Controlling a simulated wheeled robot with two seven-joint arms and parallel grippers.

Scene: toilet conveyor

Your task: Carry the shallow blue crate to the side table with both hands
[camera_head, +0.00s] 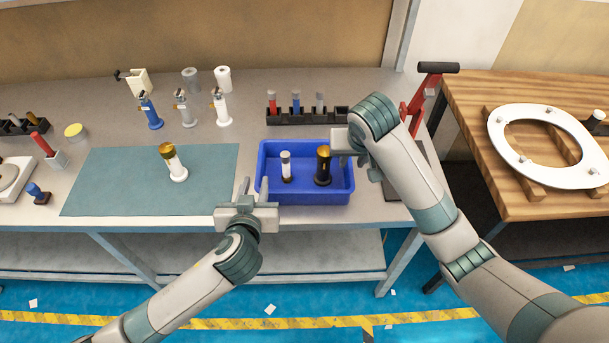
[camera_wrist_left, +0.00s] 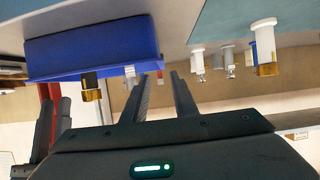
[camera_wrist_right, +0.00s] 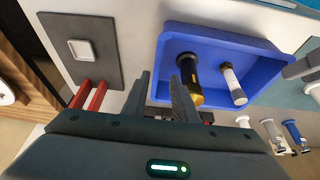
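The shallow blue crate (camera_head: 306,198) sits on the grey workbench, holding a white cylinder (camera_head: 286,168) and a black-and-gold one (camera_head: 323,167). My left gripper (camera_head: 254,188) is at its left end, fingers apart with the end wall lined up between them; the crate also shows in the left wrist view (camera_wrist_left: 90,48). My right gripper (camera_head: 350,160) is at its right end, fingers apart on either side of the end wall in the right wrist view, where the crate (camera_wrist_right: 275,75) shows too. Exact finger contact is unclear. The wooden side table (camera_head: 480,95) stands at right.
A white toilet seat (camera_head: 510,155) on wooden blocks occupies much of the side table. A black rack (camera_head: 305,118) is just behind the crate. A teal mat (camera_head: 110,180) with a white-and-gold part lies left.

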